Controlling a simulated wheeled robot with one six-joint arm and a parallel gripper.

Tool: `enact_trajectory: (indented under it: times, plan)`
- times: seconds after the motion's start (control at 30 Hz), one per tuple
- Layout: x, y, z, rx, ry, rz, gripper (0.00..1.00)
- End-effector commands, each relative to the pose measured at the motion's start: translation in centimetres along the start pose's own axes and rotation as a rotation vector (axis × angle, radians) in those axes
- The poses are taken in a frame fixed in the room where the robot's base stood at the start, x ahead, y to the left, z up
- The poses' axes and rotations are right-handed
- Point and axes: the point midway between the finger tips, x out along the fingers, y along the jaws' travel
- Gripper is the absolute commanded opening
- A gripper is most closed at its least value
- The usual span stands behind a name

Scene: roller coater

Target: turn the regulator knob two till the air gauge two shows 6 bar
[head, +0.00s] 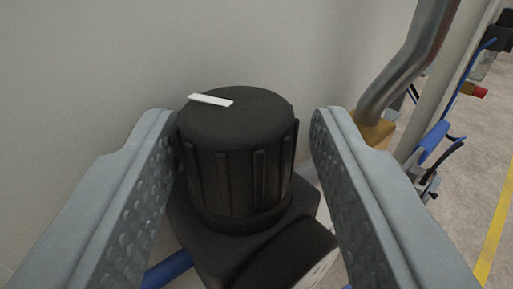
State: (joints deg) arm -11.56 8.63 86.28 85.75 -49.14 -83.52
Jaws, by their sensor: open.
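A black ribbed regulator knob (240,165) stands upright in the middle of the head view. A white mark (211,100) lies on its top, near the left back edge. My gripper (242,130) is open, with one grey finger on each side of the knob. The left finger is very close to the knob, and I cannot tell whether it touches. A small gap shows between the knob and the right finger. Below the knob is a black housing with a round part (285,258) facing down and right, perhaps a gauge. Its face is turned away, so no reading shows.
A pale wall or panel (90,60) is close behind the knob. A metal pipe (410,65) with a brass fitting (376,131) rises at the right. A blue hose (167,268) runs below. Floor with a yellow line (497,225) shows at far right.

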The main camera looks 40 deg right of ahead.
Motion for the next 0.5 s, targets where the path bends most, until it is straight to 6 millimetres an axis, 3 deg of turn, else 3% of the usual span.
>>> enact_trajectory:
  times: [0.5]
  plan:
    - [0.01, -0.08, -0.18, 0.001, 0.003, -0.035, 0.55]
